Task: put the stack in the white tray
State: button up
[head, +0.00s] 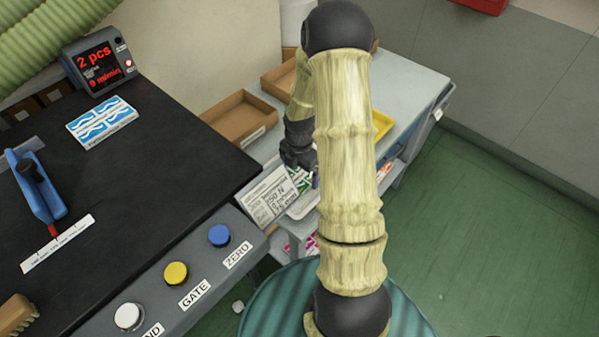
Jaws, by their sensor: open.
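The white tray (302,208) is partly in view beside the black machine, its right side hidden behind my arm. A green-and-white printed piece (303,182) shows at the tray, just below my gripper; I cannot tell whether it is the stack or how it rests. My dark gripper (306,172) is open above the tray area, its fingertips mostly hidden by my arm. A flat blue-and-white printed pack (101,121) lies apart on the black machine top.
A printed card (268,197) stands left of the tray. Brown trays (240,117) and a yellow tray (382,124) sit on the grey bench (415,85). The machine's button panel (175,275) edges the near left. Green floor (490,220) is open at right.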

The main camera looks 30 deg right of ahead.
aim_at(300, 177)
notch_tip(300, 177, up, 11)
dwell(0.3)
jog(key=shift+s+d, duration=0.1)
dwell(0.5)
